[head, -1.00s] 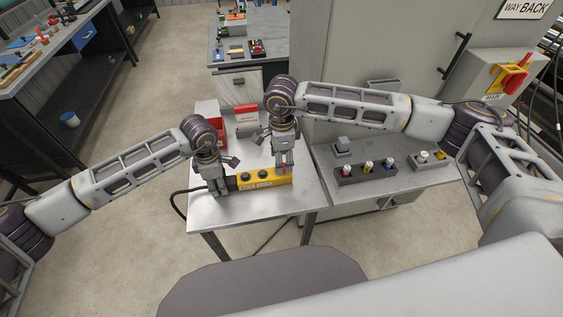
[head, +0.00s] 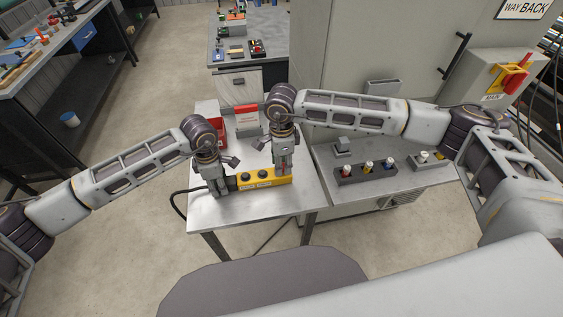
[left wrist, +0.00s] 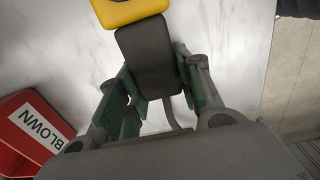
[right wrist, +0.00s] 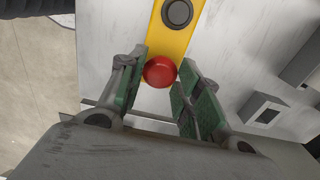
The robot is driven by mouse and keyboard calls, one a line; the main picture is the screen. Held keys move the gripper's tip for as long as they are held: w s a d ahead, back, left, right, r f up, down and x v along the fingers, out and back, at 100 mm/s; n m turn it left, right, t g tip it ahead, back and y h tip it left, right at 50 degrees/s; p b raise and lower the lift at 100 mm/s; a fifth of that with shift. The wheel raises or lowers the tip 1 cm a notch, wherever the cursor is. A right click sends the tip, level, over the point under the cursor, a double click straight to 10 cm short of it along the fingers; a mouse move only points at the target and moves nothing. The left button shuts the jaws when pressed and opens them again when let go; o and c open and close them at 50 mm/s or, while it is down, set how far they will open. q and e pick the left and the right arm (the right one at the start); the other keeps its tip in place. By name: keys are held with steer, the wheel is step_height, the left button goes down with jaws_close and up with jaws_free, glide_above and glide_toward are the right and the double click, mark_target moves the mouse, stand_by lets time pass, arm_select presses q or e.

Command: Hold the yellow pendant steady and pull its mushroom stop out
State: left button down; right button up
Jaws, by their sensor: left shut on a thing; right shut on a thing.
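The yellow pendant (head: 262,177) lies on the small metal table, with black buttons along its top and a dark grip (left wrist: 148,57) at its cable end. My left gripper (head: 221,190) is shut on that dark grip. The red mushroom stop (right wrist: 159,72) is at the pendant's other end. My right gripper (head: 282,174) points down over that end and is shut on the mushroom stop, whose red cap shows between the green-padded fingers in the right wrist view. The fingers mostly hide the stop in the head view.
A red bin labelled BLOWN (left wrist: 35,130) stands on the table (head: 222,212) behind the left gripper. To the right, a grey bench carries a dark block with several coloured knobs (head: 366,172). A tall grey cabinet (head: 345,60) stands behind. The table's front strip is clear.

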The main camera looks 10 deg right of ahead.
jaws_close()
steer(key=shift+r, duration=0.95)
steer(key=o, duration=1.1)
jaws_free()
steer(key=shift+r, duration=6)
arm_select(q)
steer(key=c, duration=0.9)
jaws_free()
